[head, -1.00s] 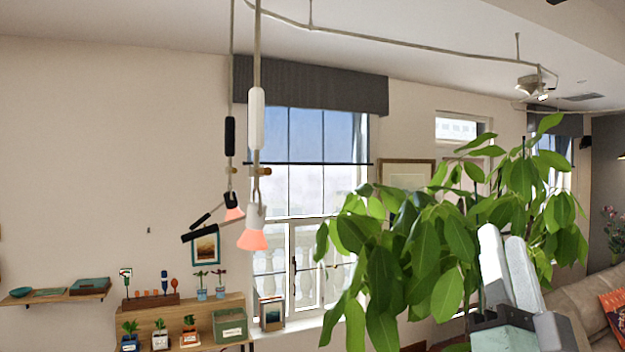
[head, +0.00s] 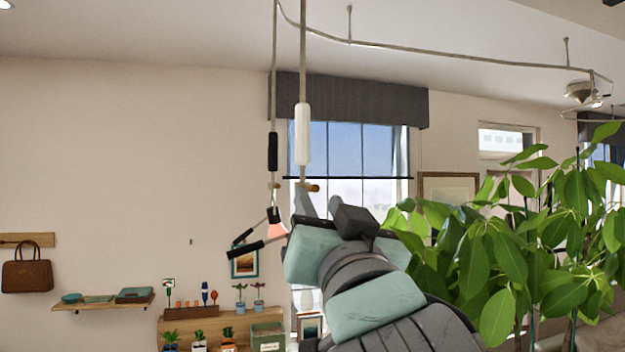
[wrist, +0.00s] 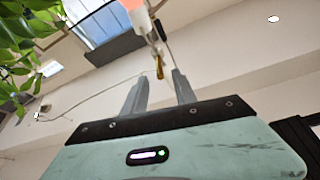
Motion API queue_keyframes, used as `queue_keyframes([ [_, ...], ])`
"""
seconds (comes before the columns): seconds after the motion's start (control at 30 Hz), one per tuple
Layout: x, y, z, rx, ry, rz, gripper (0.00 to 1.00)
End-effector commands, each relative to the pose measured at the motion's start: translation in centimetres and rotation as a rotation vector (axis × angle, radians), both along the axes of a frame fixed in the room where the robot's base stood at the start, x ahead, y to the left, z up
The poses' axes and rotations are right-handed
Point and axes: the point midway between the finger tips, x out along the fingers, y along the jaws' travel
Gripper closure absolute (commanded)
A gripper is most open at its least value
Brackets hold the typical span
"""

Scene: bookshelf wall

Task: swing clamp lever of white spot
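The white spot hangs on a thin rod with a white sleeve (head: 303,133). A small brass-coloured lever (head: 310,187) sticks out sideways below the sleeve. The spot's lower part is hidden behind my arm in the head view; in the wrist view the white lamp head (wrist: 139,19) with its pink glow shows at the top. My gripper (head: 318,203) is open just below the lever. In the wrist view the brass lever (wrist: 158,66) appears in the gap between my fingertips (wrist: 159,76). I cannot tell whether they touch it.
The black spot (head: 272,153) hangs close by on the left, with black bars (head: 259,250) angled near its glowing head. A leafy plant (head: 480,260) fills the right side. A shelf with small pots (head: 200,330) stands below.

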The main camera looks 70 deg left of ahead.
Motion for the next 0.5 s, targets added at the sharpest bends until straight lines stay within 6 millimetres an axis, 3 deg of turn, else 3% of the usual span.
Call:
queue_keyframes([
  [0.2, 0.6, 3.2, 1.6, 0.001, 0.002, 0.003, 0.67],
  [0.5, 1.2, 5.5, 2.4, 0.003, 0.002, 0.001, 0.67],
])
